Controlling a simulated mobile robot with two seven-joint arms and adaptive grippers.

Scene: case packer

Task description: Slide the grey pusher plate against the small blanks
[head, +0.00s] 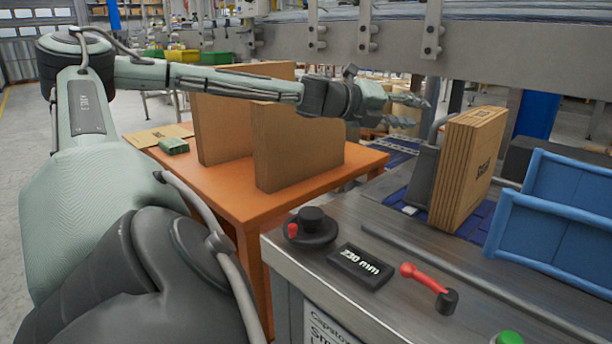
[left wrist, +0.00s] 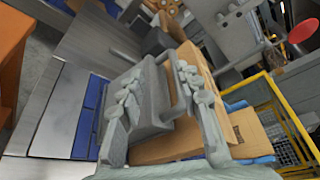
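The grey pusher plate (head: 424,176) stands upright on the packer bed, just left of the small blanks (head: 470,168), an upright stack of brown cardboard. Whether the plate touches the blanks I cannot tell. My left gripper (head: 418,112) is in the air up and to the left of the plate, its fingers apart and empty. In the left wrist view the fingers (left wrist: 158,78) are spread, with the grey plate (left wrist: 148,100) showing between and beyond them. The blanks (left wrist: 168,142) show beside the plate, partly hidden by a finger. My right gripper is out of view.
An orange table (head: 210,195) holds two large brown cardboard stacks (head: 298,150) under my left arm. A blue bin (head: 560,225) is right of the blanks. A black knob (head: 312,222), a 230 mm label block (head: 360,266) and a red-handled lever (head: 425,280) are on the near metal top.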

